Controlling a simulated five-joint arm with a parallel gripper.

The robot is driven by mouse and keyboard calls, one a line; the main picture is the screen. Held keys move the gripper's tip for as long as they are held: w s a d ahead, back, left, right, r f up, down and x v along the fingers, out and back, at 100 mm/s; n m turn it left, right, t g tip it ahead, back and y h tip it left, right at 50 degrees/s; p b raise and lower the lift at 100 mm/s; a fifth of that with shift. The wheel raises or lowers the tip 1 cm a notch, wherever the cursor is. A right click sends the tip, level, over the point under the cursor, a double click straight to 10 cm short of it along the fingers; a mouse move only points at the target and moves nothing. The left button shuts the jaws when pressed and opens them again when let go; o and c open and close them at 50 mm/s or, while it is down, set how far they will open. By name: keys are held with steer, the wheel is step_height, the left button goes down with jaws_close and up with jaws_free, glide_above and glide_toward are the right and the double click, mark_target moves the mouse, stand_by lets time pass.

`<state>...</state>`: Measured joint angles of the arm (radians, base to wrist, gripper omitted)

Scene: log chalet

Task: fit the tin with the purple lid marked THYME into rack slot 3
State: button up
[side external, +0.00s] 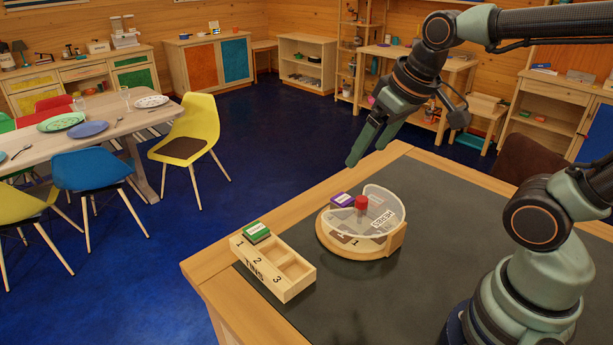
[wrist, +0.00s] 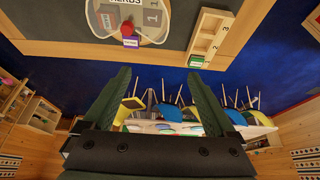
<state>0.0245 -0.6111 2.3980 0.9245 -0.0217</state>
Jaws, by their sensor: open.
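The tin with the purple lid (side external: 343,199) stands at the back-left edge of a round turntable (side external: 350,250), beside its clear cover marked HERBS (side external: 383,205). Its lettering is too small to read. The tin also shows in the wrist view (wrist: 131,42). The wooden rack marked TINS (side external: 262,277) stands left of the turntable, with slots numbered 1, 2 and 3. A green-lidded tin (side external: 256,232) is in slot 1; slots 2 and 3 look empty. My gripper (side external: 368,153) is open and empty, in the air above and behind the turntable. Its fingers show apart in the wrist view (wrist: 158,75).
A red knob (side external: 361,203) stands up from the turntable's middle. The dark table top (side external: 420,285) is clear around the turntable and rack. The table's wooden edge (side external: 290,213) runs behind them. A dining table with chairs is farther off at the left.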

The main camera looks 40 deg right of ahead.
steer(key=w+d+f+g, duration=0.2)
steer(key=w+d, duration=0.1)
steer(key=w, duration=0.4)
steer(key=g, duration=0.3)
glide_above(340, 197)
steer(key=f, duration=1.3)
steer(key=shift+s+a+f, duration=0.1)
steer(key=shift+s+a, duration=0.15)
steer(key=shift+w+d+f, duration=0.15)
steer(key=shift+f, duration=1.3)
steer(key=shift+w+d+f, duration=0.1)
steer(key=shift+d+f, duration=0.05)
steer(key=shift+f, duration=1.3)
jaws_close()
